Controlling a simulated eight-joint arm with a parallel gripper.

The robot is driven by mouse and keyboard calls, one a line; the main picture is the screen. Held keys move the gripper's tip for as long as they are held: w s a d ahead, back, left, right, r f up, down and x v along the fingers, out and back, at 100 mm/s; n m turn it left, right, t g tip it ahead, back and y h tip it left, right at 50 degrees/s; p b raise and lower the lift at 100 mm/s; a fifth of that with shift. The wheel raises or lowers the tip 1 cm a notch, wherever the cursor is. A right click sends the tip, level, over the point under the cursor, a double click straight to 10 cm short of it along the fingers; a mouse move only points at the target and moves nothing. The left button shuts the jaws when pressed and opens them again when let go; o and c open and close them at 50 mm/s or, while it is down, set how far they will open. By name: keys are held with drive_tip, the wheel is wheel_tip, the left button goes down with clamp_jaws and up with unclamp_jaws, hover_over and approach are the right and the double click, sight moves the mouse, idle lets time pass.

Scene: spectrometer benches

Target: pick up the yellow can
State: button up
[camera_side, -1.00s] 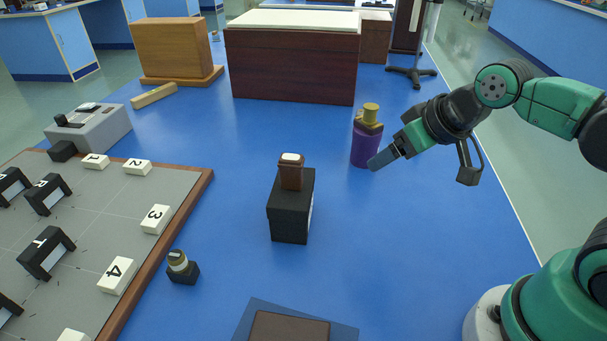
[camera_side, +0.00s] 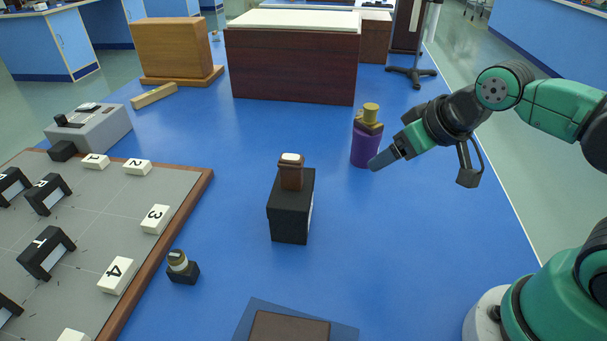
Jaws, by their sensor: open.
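A small yellow can (camera_side: 371,112) stands upright on top of a purple cylinder (camera_side: 365,150), with a tan-brown piece (camera_side: 368,127) between them. They are right of the middle of the blue bench. My gripper (camera_side: 376,164) is at the right side of the purple cylinder, tilted down to the left, with its tips lower than the yellow can. It looks apart from the can. The gap between the fingers is hard to see from this side, and I cannot tell whether the tips touch the purple cylinder.
A black block with a brown piece (camera_side: 291,178) stands mid-bench. A small dark-based item (camera_side: 179,262) stands near the board (camera_side: 85,225) with numbered tiles at the left. A grey device (camera_side: 92,128) is behind it. A dark wooden box (camera_side: 290,65) stands at the back. The bench between is clear.

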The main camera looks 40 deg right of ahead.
wheel_tip(320, 180, up, 5)
drive_tip(key=m+t, duration=0.6)
drive_tip(key=m, duration=2.9)
hover_over(174, 253)
drive_tip(key=s, duration=0.4)
drive_tip(key=shift+m, duration=0.3)
wheel_tip(174, 253, down, 15)
drive_tip(key=shift+r, duration=0.15)
drive_tip(key=shift+w+f, duration=0.2)
drive_tip(key=shift+w, duration=0.05)
drive_tip(key=shift+x, duration=2.55)
